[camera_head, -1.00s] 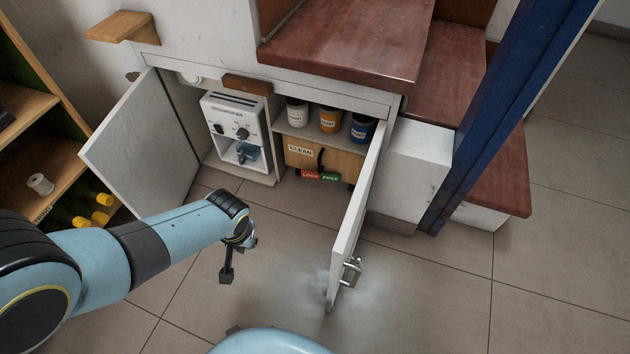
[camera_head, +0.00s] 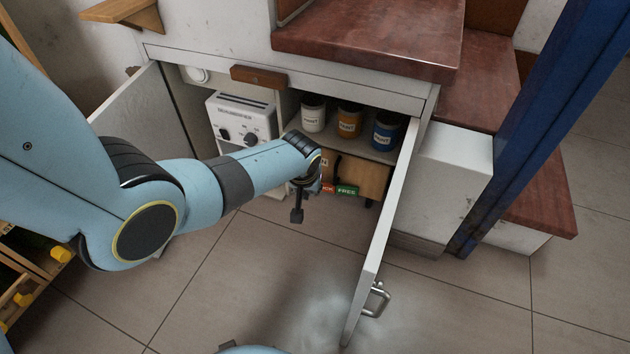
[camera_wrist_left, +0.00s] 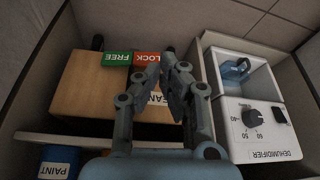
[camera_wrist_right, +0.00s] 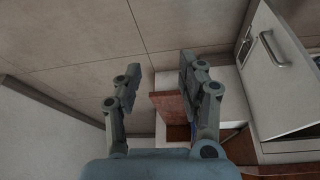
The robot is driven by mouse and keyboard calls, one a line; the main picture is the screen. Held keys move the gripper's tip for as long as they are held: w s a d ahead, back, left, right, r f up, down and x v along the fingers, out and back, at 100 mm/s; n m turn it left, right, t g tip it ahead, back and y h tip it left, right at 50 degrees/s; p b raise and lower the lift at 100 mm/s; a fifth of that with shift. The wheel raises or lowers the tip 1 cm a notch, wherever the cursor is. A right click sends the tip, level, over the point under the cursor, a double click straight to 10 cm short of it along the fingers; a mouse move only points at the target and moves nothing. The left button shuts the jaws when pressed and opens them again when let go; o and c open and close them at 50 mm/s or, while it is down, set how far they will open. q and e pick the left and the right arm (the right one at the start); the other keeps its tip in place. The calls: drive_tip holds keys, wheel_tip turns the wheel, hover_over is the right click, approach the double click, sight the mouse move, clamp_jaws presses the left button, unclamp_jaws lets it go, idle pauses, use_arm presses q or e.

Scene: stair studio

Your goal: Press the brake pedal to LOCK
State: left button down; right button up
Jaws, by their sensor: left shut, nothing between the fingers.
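The brake pedal has a red LOCK side (camera_head: 328,188) and a green FREE side (camera_head: 347,190), low on the front of a wooden box (camera_head: 365,175) in the cupboard. In the left wrist view, the red LOCK side (camera_wrist_left: 146,58) and green FREE side (camera_wrist_left: 118,60) lie side by side along the box edge (camera_wrist_left: 85,85). My left gripper (camera_head: 297,213) is shut and empty in front of the cupboard; in its wrist view the fingertips (camera_wrist_left: 176,68) show just beside the LOCK side. I cannot tell whether they touch. My right gripper (camera_wrist_right: 148,80) is open and empty, away from the pedal.
A white dehumidifier (camera_head: 238,118) stands left of the box. Paint jars (camera_head: 349,121) sit on a shelf (camera_head: 378,150) above it. The open right door (camera_head: 385,245) bounds the cupboard's right side; the left door (camera_head: 150,115) is open too. Floor in front is clear.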

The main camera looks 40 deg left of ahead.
sight(336, 189)
wheel_tip(336, 189, down, 8)
drive_tip(key=t+b, duration=0.6)
drive_tip(key=t, duration=0.1)
use_arm(q)
drive_tip(key=w+a+f+b, duration=0.3)
drive_tip(key=w+f+b, duration=0.1)
drive_tip(key=w+f, duration=0.3)
drive_tip(key=shift+f, duration=1.1)
use_arm(e)
drive_tip(key=w+a+r+n+t+y, duration=0.1)
drive_tip(key=w+r+t, duration=0.2)
drive_tip(key=r, duration=0.5)
drive_tip(key=w+a+r+n+t+y, duration=0.1)
drive_tip(key=w+r+t, duration=0.3)
drive_tip(key=r, duration=0.4)
drive_tip(key=w+a+r+n+t+y, duration=0.1)
drive_tip(key=w+r+t, duration=0.3)
drive_tip(key=r, duration=0.4)
drive_tip(key=shift+w+a+t+y, duration=0.15)
drive_tip(key=shift+w+t+y, duration=0.1)
drive_tip(key=shift+t+y, duration=0.45)
use_arm(q)
drive_tip(key=shift+a, duration=0.1)
